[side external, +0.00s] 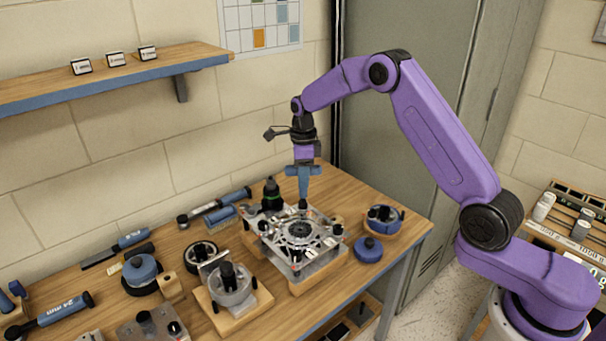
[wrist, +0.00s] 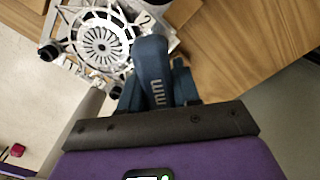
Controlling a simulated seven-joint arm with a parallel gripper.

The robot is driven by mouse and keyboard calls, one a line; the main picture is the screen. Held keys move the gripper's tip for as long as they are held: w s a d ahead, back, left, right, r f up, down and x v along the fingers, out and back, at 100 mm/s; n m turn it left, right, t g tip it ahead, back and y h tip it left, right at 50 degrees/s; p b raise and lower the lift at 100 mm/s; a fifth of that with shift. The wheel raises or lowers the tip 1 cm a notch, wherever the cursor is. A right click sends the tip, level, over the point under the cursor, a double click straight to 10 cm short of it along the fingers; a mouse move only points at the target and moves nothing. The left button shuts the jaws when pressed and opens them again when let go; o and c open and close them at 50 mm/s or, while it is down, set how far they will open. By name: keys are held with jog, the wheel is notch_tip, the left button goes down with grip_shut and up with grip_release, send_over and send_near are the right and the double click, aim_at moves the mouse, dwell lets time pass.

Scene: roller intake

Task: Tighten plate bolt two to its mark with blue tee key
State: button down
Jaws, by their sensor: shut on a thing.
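My gripper (side external: 303,164) is shut on the blue tee key (side external: 303,185), held upright above the metal plate (side external: 270,240). In the side view the key's lower end meets the black bolt (side external: 303,204) at the plate's far corner; I cannot tell whether it is seated. In the wrist view the blue key (wrist: 150,75), with "mm" on it, covers the plate's corner beside the printed "2" (wrist: 146,18). That bolt and its mark are hidden there. Other black plate bolts (wrist: 48,52) show at the corners.
The plate stands on a wooden block on the bench (side external: 385,240).

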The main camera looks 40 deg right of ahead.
jog(key=shift+m, duration=4.8)
jog(key=shift+n, duration=0.6)
jog(key=shift+r, duration=0.2)
